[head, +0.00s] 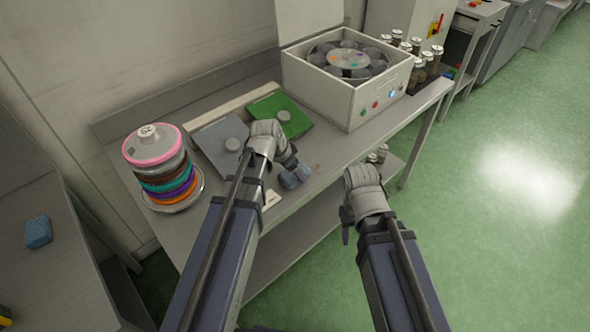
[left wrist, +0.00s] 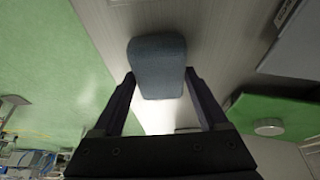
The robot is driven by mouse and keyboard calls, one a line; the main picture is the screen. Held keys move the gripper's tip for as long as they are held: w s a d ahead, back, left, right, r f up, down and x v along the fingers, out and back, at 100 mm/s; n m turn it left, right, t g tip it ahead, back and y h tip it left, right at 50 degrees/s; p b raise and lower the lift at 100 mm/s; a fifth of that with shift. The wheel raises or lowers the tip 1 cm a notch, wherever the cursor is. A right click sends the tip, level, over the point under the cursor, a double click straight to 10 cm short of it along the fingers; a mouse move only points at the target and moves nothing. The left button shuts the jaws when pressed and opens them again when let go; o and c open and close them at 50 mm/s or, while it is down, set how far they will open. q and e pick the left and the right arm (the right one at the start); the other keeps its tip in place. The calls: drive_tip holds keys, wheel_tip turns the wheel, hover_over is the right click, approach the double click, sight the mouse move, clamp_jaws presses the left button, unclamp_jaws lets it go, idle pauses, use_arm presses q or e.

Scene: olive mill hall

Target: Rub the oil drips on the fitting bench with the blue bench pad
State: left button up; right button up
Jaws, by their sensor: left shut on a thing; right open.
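My left gripper (head: 288,165) is shut on a blue bench pad (head: 296,178), low over the front part of the grey fitting bench (head: 345,146). In the left wrist view the pad (left wrist: 158,62) sits between the two fingers (left wrist: 160,88). I cannot tell whether the pad touches the bench top. A faint brownish mark (head: 318,166) shows on the bench just right of the pad; it may be an oil drip. Other drips may be hidden by my left arm and gripper. My right gripper (head: 362,186) is open and empty, off the bench's front edge.
A grey mat (head: 217,141) and a green mat (head: 290,122), each with a round weight, lie behind the pad. A stack of coloured rings (head: 165,172) stands left. A white machine (head: 352,98) and jars (head: 427,62) stand right. Another blue pad (head: 38,231) lies on the left counter.

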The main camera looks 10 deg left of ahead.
sight(285, 178)
use_arm(q)
drive_tip(key=shift+s+a+f, duration=0.1)
drive_tip(key=shift+s+a, duration=0.35)
drive_tip(key=shift+s, duration=0.2)
drive_tip(key=shift+s+a, duration=0.4)
drive_tip(key=shift+s, duration=0.25)
drive_tip(key=shift+s+a, duration=1.05)
drive_tip(key=shift+s, duration=0.3)
drive_tip(key=shift+r, duration=0.2)
drive_tip(key=shift+w, duration=0.1)
drive_tip(key=shift+w+d+f, duration=0.1)
drive_tip(key=shift+w+d, duration=0.35)
drive_tip(key=shift+w, duration=0.15)
drive_tip(key=shift+w+d+f, duration=0.1)
drive_tip(key=shift+w+d, duration=0.3)
drive_tip(key=shift+w, duration=0.2)
drive_tip(key=shift+w+d, duration=0.15)
drive_tip(key=shift+d, duration=0.05)
drive_tip(key=shift+w, duration=0.1)
